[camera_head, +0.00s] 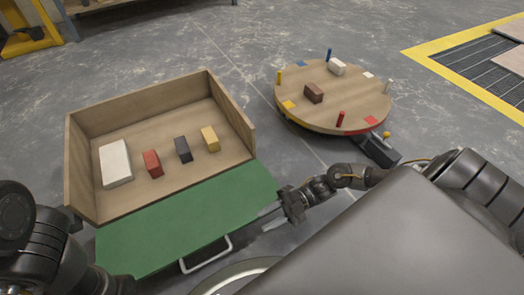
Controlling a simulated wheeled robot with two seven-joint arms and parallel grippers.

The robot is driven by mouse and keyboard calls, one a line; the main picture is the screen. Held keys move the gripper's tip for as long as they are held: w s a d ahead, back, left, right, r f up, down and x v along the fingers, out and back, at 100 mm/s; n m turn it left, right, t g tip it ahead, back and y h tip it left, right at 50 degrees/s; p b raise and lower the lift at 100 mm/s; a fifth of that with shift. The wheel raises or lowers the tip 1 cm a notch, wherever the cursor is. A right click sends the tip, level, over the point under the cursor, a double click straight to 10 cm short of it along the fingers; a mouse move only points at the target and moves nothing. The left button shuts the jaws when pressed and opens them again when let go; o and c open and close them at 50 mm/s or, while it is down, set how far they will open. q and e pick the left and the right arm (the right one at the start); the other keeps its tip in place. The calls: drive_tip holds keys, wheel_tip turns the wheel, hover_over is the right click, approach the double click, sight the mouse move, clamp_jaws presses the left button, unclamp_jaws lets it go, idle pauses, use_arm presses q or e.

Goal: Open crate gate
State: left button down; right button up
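A wooden crate (90,122) lies on the floor at the left, open at the top. Its green gate (180,222) is folded down on the side nearest me and lies out flat, with a metal handle (206,258) at its near edge. My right gripper (268,217) is beside the right end of the gate, its fingers pointing left and apart, with nothing seen between them. Whether a finger touches the gate I cannot tell. My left arm shows at the lower left, but its gripper is out of sight.
In the crate lie a white block (115,163), a red block (152,163), a black block (183,149) and a yellow block (210,139). A round wooden turntable (310,117) with colored pegs and two blocks stands at the right. Grey floor between them is clear.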

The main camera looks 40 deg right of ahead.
drive_tip(key=d+b, duration=0.1)
drive_tip(key=d, duration=0.6)
drive_tip(key=shift+s+d+b, duration=0.2)
drive_tip(key=shift+s+b, duration=0.15)
drive_tip(key=shift+s, duration=0.05)
idle(0.4)
